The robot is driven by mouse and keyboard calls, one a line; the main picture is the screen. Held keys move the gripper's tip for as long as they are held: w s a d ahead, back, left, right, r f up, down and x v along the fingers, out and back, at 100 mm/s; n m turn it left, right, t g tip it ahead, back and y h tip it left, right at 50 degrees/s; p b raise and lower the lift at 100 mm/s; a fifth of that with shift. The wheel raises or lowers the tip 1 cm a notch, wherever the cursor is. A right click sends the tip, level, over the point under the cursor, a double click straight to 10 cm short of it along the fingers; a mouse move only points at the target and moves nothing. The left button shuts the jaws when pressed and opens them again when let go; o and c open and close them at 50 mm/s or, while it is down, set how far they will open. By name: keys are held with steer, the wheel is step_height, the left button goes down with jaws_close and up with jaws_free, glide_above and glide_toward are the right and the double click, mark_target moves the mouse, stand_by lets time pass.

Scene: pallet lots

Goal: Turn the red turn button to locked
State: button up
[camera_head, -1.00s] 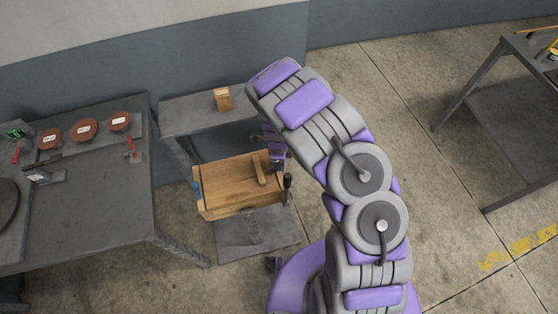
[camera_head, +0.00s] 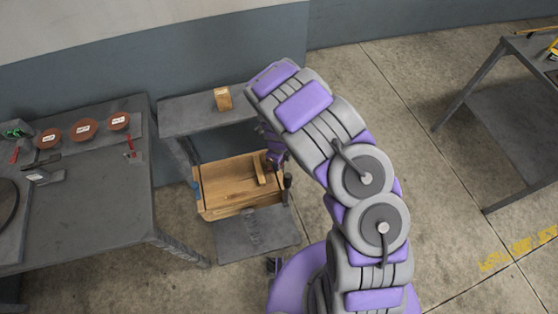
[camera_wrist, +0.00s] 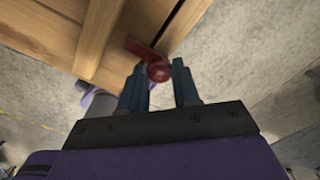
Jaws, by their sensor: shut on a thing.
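The red turn button (camera_wrist: 147,55) shows in the wrist view on the edge of the wooden crate (camera_wrist: 90,52), with a flat red arm and a round red knob at its end. My gripper (camera_wrist: 159,80) has its two dark blue fingers on either side of the knob and is shut on it. In the head view the wooden crate (camera_head: 230,195) stands low between the benches, and my gripper reaches its right end. The button is hidden there behind my arm and gripper.
A grey bench (camera_head: 100,205) with round brown pieces stands at left. A grey shelf (camera_head: 190,115) behind the crate holds a small wooden block (camera_head: 223,99). A black upright handle (camera_head: 288,183) stands close to the crate's right end. Another grey table (camera_head: 500,120) is at right.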

steer(key=shift+w+r, duration=0.1)
steer(key=shift+w, duration=0.05)
steer(key=o, duration=1.1)
steer(key=shift+a, duration=0.15)
steer(key=shift+c, duration=0.2)
step_height(320, 180, up, 17)
steer(key=p, duration=0.2)
steer(key=shift+p, duration=0.35)
